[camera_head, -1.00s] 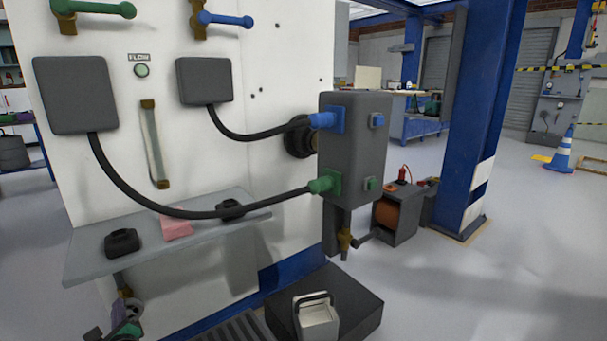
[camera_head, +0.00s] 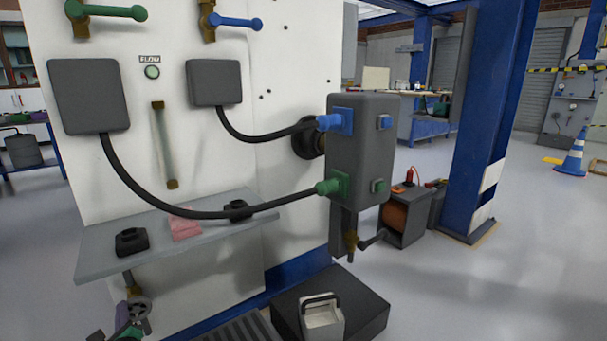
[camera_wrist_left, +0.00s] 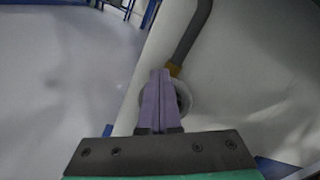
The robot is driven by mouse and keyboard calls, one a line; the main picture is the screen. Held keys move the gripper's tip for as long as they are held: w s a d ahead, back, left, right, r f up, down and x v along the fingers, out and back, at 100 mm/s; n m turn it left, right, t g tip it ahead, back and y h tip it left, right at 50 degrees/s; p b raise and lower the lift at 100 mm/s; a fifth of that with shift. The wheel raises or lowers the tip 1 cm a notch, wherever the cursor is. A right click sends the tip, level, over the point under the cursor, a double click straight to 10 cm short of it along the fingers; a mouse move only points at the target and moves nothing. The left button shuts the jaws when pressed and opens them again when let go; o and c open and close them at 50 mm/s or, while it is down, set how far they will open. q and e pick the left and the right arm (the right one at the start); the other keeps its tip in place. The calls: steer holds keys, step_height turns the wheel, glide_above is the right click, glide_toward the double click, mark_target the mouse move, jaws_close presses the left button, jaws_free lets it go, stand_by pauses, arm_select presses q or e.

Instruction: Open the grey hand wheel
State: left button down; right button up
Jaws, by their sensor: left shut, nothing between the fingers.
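The grey hand wheel (camera_head: 140,309) is small and round, at the lower left of the head view, under the shelf and below a brass fitting (camera_head: 133,291) on a pipe. In the left wrist view the wheel (camera_wrist_left: 184,97) is a pale grey disc partly hidden behind my fingers. My left gripper (camera_head: 131,331), with purple fingers, is at the bottom edge of the head view, right by the wheel. In the left wrist view the gripper (camera_wrist_left: 158,75) is shut and empty, its fingers overlapping the wheel; I cannot tell whether they touch it. My right gripper is out of view.
A grey shelf (camera_head: 95,262) juts from the white panel (camera_head: 290,240) above the wheel. A grey box (camera_head: 360,150) with blue and green hose fittings hangs to the right. A black block (camera_head: 370,312) and a pale container (camera_head: 322,319) stand on the floor.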

arm_select(q)
steer(key=p+v, duration=0.2)
steer(key=v, duration=0.4)
steer(key=shift+s+a+r+p, duration=0.15)
steer(key=shift+s+a+p, duration=0.05)
steer(key=shift+p, duration=0.2)
